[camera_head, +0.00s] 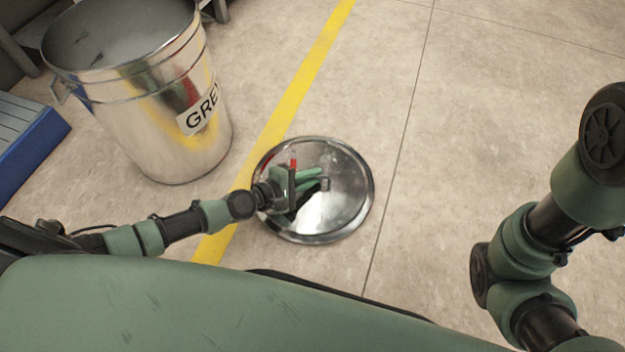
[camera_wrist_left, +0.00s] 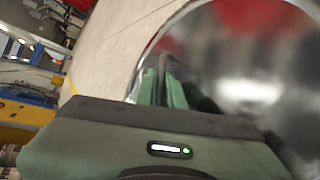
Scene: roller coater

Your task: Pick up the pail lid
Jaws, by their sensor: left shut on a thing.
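The pail lid (camera_head: 345,205) is a round shiny metal disc in the middle of the head view, over the floor beside the yellow line. It also fills the right of the left wrist view (camera_wrist_left: 230,65). My left gripper (camera_head: 322,180) is over the lid's middle, shut on the lid's small handle, which the fingers mostly hide. I cannot tell whether the lid touches the floor. An open metal pail (camera_head: 165,130) with a "GRE" label stands upright at the upper left. My right arm shows at the right edge; its gripper is out of view.
A blue-sided object (camera_head: 35,150) stands at the left edge by the pail. A yellow floor line (camera_head: 305,75) runs between pail and lid. The concrete floor (camera_head: 480,110) to the right of the lid is clear.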

